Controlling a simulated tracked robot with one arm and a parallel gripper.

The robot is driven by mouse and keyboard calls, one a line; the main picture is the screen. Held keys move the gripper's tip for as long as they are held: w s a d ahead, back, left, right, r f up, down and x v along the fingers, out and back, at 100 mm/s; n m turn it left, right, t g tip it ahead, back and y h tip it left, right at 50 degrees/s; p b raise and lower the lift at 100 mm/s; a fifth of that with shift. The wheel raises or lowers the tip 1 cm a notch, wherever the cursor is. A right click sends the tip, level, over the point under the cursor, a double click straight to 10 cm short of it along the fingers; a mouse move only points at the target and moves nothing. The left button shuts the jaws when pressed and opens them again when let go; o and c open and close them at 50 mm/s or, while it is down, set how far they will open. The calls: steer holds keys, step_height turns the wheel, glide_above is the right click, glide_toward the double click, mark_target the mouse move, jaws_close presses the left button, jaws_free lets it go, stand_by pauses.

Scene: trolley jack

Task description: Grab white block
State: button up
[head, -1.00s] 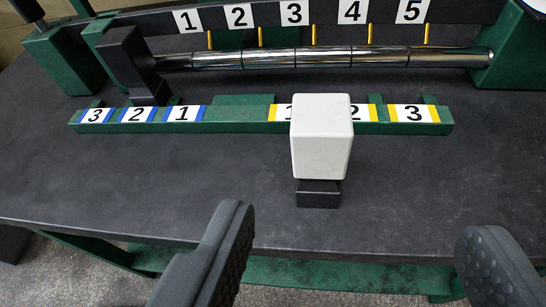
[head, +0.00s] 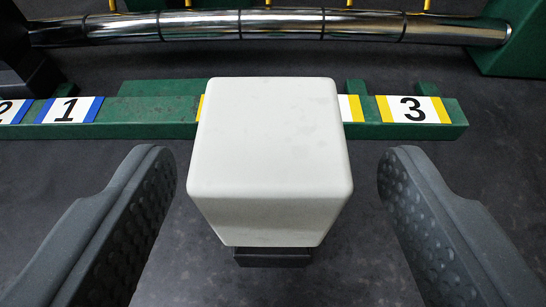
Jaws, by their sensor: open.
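The white block (head: 270,150) stands upright in the middle of the head view, on a small black base (head: 272,257) that shows below it. My gripper (head: 272,165) is open, with one dark padded finger to the left of the block and one to the right. Gaps show between each finger and the block, so neither appears to touch it. The block hides part of the green rail behind it.
The green rail (head: 160,105) with numbered labels runs behind the block; the yellow-edged label 3 (head: 413,109) is at right. A chrome bar (head: 270,24) lies farther back. A black part (head: 22,65) stands at far left. The dark tabletop around the block is clear.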

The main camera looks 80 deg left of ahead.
mark_target(275, 121)
steer(key=x, duration=0.4)
steer(key=shift+a+r, duration=0.15)
steer(key=shift+a, duration=0.2)
steer(key=c, duration=1.4)
steer(key=shift+r, duration=0.15)
